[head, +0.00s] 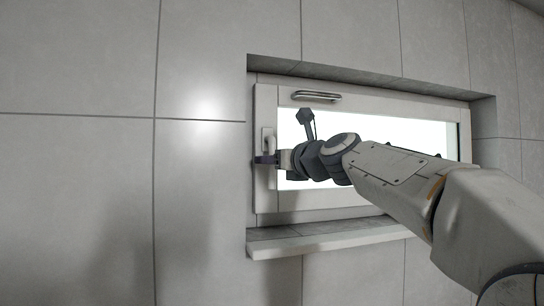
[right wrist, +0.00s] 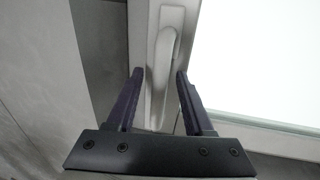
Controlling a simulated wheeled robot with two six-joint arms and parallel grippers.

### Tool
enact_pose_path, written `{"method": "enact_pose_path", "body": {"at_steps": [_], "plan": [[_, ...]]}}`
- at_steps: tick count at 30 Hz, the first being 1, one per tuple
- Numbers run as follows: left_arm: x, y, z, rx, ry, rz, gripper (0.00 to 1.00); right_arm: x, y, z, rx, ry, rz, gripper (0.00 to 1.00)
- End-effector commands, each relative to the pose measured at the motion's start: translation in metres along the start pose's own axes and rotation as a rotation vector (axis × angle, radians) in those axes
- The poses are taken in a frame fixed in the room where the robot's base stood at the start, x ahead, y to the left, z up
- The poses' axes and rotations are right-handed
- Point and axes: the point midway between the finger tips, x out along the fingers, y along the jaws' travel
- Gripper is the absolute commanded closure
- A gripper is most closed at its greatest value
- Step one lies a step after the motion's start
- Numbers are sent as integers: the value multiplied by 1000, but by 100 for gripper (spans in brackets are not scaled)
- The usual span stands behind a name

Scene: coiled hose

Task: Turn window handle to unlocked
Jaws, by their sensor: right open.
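The white window handle (head: 267,140) is on the left side of the window frame (head: 264,200) in the head view. In the right wrist view the handle (right wrist: 163,55) runs lengthwise along the frame, with its lower part between my fingers. My right gripper (head: 264,160) is at the handle's lower part. In the right wrist view the right gripper (right wrist: 160,82) is open, one dark finger on each side of the handle, with visible gaps. My left gripper is in neither view.
The window sits in a recess in a grey tiled wall (head: 200,190). A sill (head: 320,240) juts out below it. A metal bar handle (head: 317,96) is on the frame's top edge. The wall left of the window is clear.

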Motion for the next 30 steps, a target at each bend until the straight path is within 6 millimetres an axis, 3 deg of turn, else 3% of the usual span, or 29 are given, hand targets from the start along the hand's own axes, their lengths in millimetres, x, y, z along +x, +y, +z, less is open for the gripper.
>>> {"method": "enact_pose_path", "body": {"at_steps": [7,11,12,30], "plan": [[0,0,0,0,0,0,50,1,0,-1,0,1,1,48],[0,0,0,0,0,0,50,1,0,-1,0,1,1,98],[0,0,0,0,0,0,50,1,0,-1,0,1,1,100],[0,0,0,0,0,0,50,1,0,-1,0,1,1,100]]}}
